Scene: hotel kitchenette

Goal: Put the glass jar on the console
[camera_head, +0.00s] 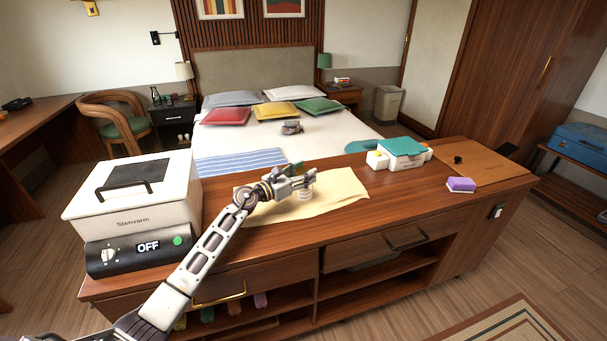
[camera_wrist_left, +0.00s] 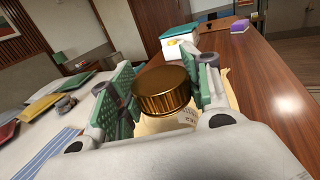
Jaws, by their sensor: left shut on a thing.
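The glass jar (camera_wrist_left: 162,95) has a ribbed gold lid and a pale label in the left wrist view. In the head view its pale body (camera_head: 305,194) shows just under my fingers. My left gripper (camera_head: 300,181) is shut on the jar, with green finger pads on both sides of the lid. The jar is upright over the yellow cloth on the wooden console (camera_head: 340,232). I cannot tell whether its base touches the cloth. My right gripper is not in view.
A white Stenvarm appliance (camera_head: 135,200) stands at the console's left end. The yellow cloth (camera_head: 338,187) lies in the middle. A teal-lidded box (camera_head: 402,150) and a purple sponge (camera_head: 461,185) are to the right. Bare wood lies between cloth and sponge. The bed is behind.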

